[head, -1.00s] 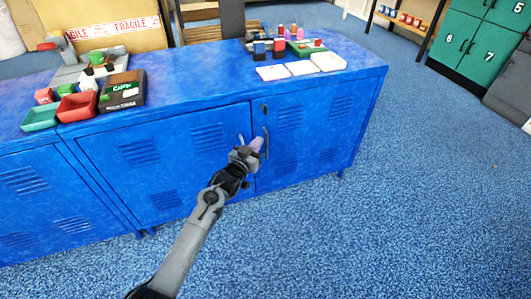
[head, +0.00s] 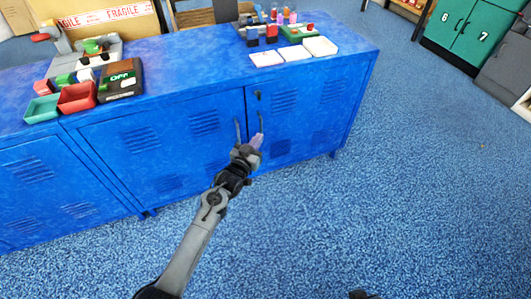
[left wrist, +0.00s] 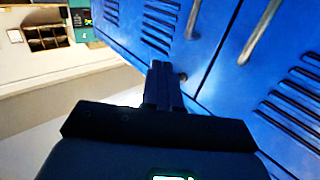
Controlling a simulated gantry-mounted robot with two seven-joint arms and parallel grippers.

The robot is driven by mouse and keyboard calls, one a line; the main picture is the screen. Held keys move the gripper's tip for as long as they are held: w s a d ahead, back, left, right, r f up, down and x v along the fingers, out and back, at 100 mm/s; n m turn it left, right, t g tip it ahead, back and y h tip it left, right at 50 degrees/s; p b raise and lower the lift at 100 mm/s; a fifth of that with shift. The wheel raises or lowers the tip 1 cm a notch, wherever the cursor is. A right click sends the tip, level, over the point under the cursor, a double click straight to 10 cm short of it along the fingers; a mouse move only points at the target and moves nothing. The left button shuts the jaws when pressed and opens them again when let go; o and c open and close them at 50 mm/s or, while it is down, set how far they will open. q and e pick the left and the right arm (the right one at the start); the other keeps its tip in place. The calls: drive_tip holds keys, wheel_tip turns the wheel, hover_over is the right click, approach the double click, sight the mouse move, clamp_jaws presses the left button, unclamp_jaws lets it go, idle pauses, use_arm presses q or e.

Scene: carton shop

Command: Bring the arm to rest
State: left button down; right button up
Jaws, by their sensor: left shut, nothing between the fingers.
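My left gripper (head: 256,142) is in front of the blue cabinet (head: 195,155), just below the door handles, its arm coming up from the bottom of the head view. Its fingers are together and hold nothing. In the left wrist view the shut dark fingers (left wrist: 163,86) point toward the cabinet doors (left wrist: 222,45), with a handle on either side of the door seam above them. I cannot tell whether the fingertips touch the door. The doors are shut.
Green lockers (head: 470,35) stand at the upper right. The blue floor (head: 400,180) right of the cabinet is clear.

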use_arm(q)
drive_tip(key=s+d+p, duration=0.2)
drive_tip(key=s+p, duration=0.1)
drive_tip(key=s, duration=0.4)
drive_tip(key=s+a+f+n+g+y+p, duration=0.1)
drive_tip(key=s+a+f+g+p, duration=0.1)
drive_tip(key=s+f+p, duration=0.5)
drive_tip(key=s+a+r+n+g+y+p, duration=0.1)
drive_tip(key=s+a+r+g+y+p, duration=0.25)
drive_tip(key=s+a, duration=0.65)
drive_tip(key=s+a+r+n+g+y+p, duration=0.15)
drive_tip(key=s+a+r+p, duration=0.35)
drive_tip(key=s, duration=0.9)
drive_tip(key=s+a+r+g+y, duration=0.2)
drive_tip(key=s+a+r+g, duration=0.4)
drive_tip(key=s+r, duration=0.4)
wheel_tip(320, 180, up, 36)
drive_tip(key=p, duration=3.7)
drive_tip(key=shift+a+t, duration=0.2)
drive_tip(key=shift+t, duration=0.1)
